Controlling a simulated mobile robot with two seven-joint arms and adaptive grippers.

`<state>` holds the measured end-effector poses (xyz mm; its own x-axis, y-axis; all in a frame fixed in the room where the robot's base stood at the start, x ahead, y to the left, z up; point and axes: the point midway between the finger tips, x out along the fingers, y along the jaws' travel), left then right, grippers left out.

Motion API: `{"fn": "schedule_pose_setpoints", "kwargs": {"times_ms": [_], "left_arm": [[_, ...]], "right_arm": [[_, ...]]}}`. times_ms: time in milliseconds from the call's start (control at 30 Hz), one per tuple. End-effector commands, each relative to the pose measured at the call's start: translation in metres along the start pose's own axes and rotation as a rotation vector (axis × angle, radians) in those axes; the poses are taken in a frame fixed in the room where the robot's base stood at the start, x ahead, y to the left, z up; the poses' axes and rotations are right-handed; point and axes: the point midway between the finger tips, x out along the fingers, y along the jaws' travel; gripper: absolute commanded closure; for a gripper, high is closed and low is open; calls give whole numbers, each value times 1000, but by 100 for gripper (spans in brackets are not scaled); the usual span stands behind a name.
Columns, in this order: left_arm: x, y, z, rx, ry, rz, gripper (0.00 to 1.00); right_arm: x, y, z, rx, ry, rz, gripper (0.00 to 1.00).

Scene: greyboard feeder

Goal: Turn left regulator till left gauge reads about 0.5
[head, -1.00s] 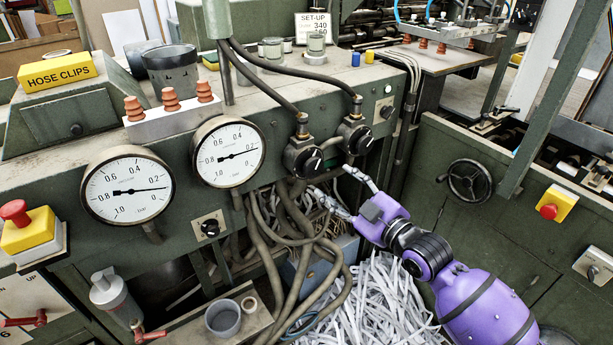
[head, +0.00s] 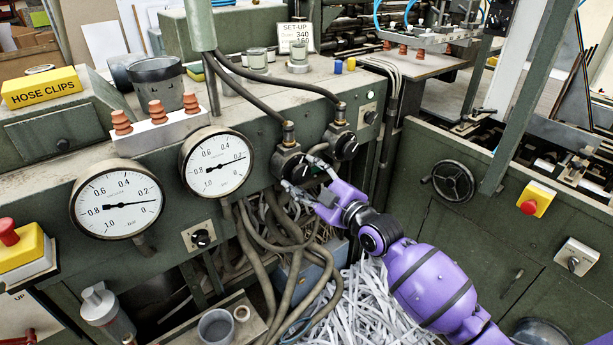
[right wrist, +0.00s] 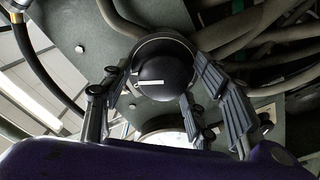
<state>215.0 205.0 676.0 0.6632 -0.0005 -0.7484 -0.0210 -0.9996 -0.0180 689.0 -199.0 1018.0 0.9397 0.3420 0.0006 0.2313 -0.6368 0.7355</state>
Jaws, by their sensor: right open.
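The left gauge (head: 117,203) is a round white dial; its needle points right, reading a little under 0.2. The right gauge (head: 216,162) reads about 0.2. The left regulator (head: 289,163) is a black knob with a white mark on the green panel, below a hose fitting. My right gripper (head: 303,174) is open, with its fingers on either side of this knob. In the right wrist view the knob (right wrist: 163,72) sits between the spread fingers, its mark near horizontal; I cannot tell whether they touch it. The right regulator (head: 345,147) is just up and right. My left gripper is out of view.
Brown hoses (head: 262,255) hang below the regulators, beside shredded paper (head: 350,305). A small knob (head: 201,238) sits under the right gauge. A red-and-yellow button box (head: 537,199) and a handwheel (head: 453,181) are on the right panel.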

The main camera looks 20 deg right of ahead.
Motion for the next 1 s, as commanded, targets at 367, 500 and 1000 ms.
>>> {"fn": "schedule_pose_setpoints", "kwargs": {"times_ms": [367,500,1000], "left_arm": [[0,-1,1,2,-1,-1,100],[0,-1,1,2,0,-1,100],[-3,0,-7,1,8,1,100]], "right_arm": [[0,0,0,0,0,0,72],[0,1,0,0,0,1,88],[0,4,0,151,0,4,88]]}}
